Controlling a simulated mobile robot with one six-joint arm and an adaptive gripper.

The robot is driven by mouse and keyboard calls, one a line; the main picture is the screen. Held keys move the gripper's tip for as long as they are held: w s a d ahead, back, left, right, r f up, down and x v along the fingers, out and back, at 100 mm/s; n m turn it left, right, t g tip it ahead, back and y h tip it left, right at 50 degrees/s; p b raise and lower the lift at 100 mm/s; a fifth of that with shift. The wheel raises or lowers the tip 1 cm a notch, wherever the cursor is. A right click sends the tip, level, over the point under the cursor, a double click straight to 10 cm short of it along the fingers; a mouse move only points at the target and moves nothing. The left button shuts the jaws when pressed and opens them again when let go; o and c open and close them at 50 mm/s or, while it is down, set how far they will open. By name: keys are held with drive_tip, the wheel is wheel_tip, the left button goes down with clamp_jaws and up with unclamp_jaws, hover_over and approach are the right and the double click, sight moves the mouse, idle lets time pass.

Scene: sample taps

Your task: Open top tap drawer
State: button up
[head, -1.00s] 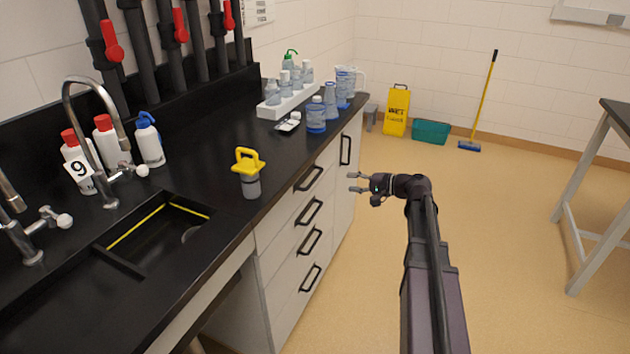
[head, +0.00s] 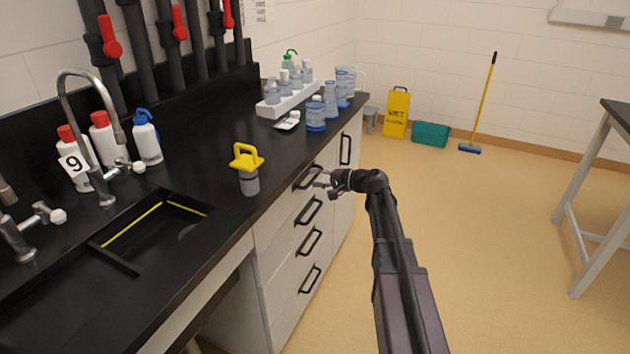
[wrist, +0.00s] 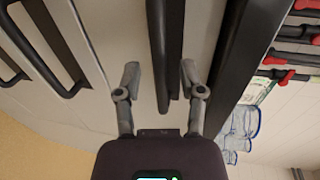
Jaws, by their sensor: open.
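The top drawer (head: 284,200) is a pale front just under the black counter edge, and it looks flush with the drawers below. Its black bar handle (head: 302,184) shows in the head view, partly covered by my gripper (head: 318,178). In the wrist view, my open gripper (wrist: 160,82) has one finger on each side of the dark handle (wrist: 165,45). The bar reaches down between the fingertips, with a gap visible on both sides. I cannot tell whether either finger touches it.
Lower drawer handles (head: 308,212) stick out below. The black counter (head: 215,160) overhangs above, holding a yellow-topped bottle (head: 248,170), a sink (head: 150,235) and several bottles. The floor (head: 480,240) to the right is clear up to a table (head: 590,200).

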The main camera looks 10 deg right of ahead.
drive_tip(key=shift+w+a+f, duration=0.1)
drive_tip(key=shift+w+a, duration=0.15)
drive_tip(key=shift+a, duration=0.15)
clamp_jaws()
drive_tip(key=shift+s, duration=0.15)
